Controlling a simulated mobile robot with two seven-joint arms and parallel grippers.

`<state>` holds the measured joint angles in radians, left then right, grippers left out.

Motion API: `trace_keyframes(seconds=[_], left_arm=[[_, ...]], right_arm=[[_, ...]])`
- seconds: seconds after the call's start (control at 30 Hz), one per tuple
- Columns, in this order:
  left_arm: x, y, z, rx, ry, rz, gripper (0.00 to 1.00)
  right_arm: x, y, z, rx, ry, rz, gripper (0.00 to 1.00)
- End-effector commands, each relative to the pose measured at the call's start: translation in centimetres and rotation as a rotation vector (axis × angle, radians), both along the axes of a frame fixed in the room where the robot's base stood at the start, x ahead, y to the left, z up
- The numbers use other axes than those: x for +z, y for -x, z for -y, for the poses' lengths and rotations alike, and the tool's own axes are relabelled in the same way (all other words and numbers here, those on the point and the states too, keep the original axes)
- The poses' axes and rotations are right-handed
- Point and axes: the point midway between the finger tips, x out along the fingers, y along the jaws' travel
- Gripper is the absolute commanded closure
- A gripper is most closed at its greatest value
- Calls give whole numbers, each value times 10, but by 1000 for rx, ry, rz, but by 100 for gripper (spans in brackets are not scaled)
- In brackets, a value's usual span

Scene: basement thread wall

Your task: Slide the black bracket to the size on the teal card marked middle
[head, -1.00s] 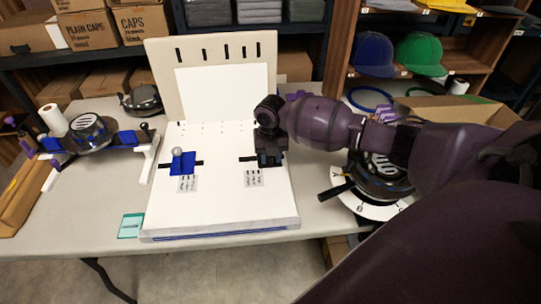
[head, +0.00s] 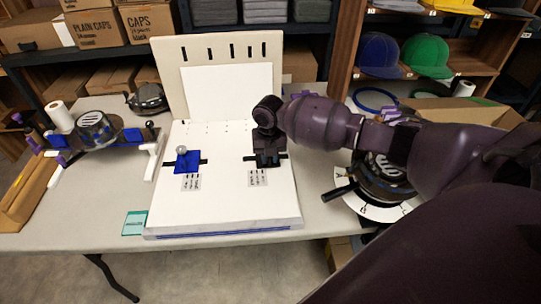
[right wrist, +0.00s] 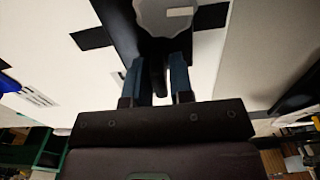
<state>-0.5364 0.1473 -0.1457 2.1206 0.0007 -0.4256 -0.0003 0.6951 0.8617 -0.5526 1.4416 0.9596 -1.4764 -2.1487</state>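The white board (head: 215,215) lies on the table with a raised back panel. The black bracket (head: 268,164) sits on its right part, on a dark cross strip, largely hidden by my right gripper (head: 268,150). In the right wrist view two blue-grey fingers (right wrist: 158,72) stand either side of a dark post, with a pale grey faceted knob (right wrist: 165,17) beyond them. Whether they press on the post I cannot tell. A printed label (head: 258,177) lies just in front of the bracket. The teal card (head: 135,223) lies left of the board's front corner; its writing is too small to read.
A blue bracket (head: 187,161) with a silver ball knob sits on the board's left part. A cap rig (head: 97,130) stands at left; a round black device (head: 376,178) on a white dial stands right of the board, below my arm. The board's front middle is clear.

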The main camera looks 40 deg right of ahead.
Motion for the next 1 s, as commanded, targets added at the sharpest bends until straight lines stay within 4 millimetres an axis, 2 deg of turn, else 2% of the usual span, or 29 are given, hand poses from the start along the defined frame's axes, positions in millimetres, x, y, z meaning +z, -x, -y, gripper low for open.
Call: trace_keyframes(seconds=[0.03, 0.1, 0.47, 1.0], left_arm=[[1, -1, 0, -1, 1, 4, 38], [2, -3, 1, -2, 0, 7, 38], [5, -5, 0, -7, -4, 12, 38], [19, 0, -2, -1, -5, 19, 38]], right_arm=[[0, 0, 0, 0, 0, 0, 71], [0, 0, 0, 0, 1, -1, 62], [6, 0, 1, -1, 2, 3, 62], [93, -1, 1, 0, 2, 5, 62]])
